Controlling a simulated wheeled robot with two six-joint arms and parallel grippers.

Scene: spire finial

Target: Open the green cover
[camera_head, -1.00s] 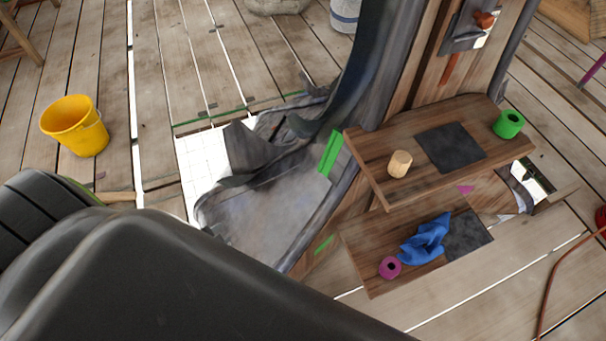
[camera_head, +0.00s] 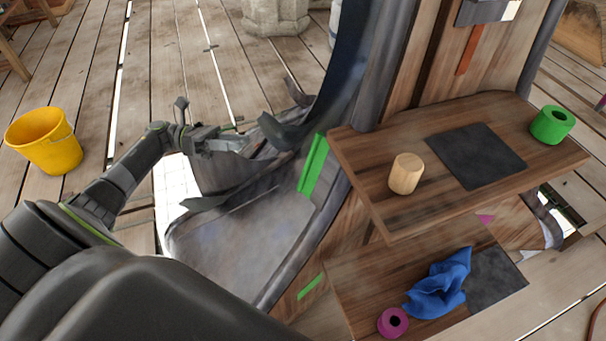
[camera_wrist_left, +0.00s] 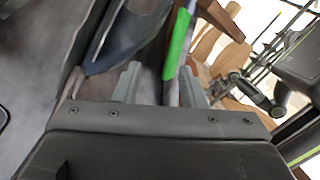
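A narrow bright green panel (camera_head: 312,165) stands on the grey curved structure, left of the upper wooden shelf; I cannot tell whether it is the cover. A green strip (camera_wrist_left: 177,42) also shows beyond the fingers in the left wrist view. My left gripper (camera_head: 228,143) is to the left of the panel and apart from it in the head view, over the torn grey shell (camera_head: 240,225). In the left wrist view, its two fingers (camera_wrist_left: 160,84) are spread with nothing between them.
The upper shelf (camera_head: 365,185) holds a wooden cylinder (camera_head: 405,174), a dark square (camera_head: 475,155) and a green ring (camera_head: 552,125). The lower shelf (camera_head: 350,290) holds a blue cloth (camera_head: 440,283) and a magenta ring (camera_head: 392,322). A yellow bucket (camera_head: 45,140) stands on the floor at left.

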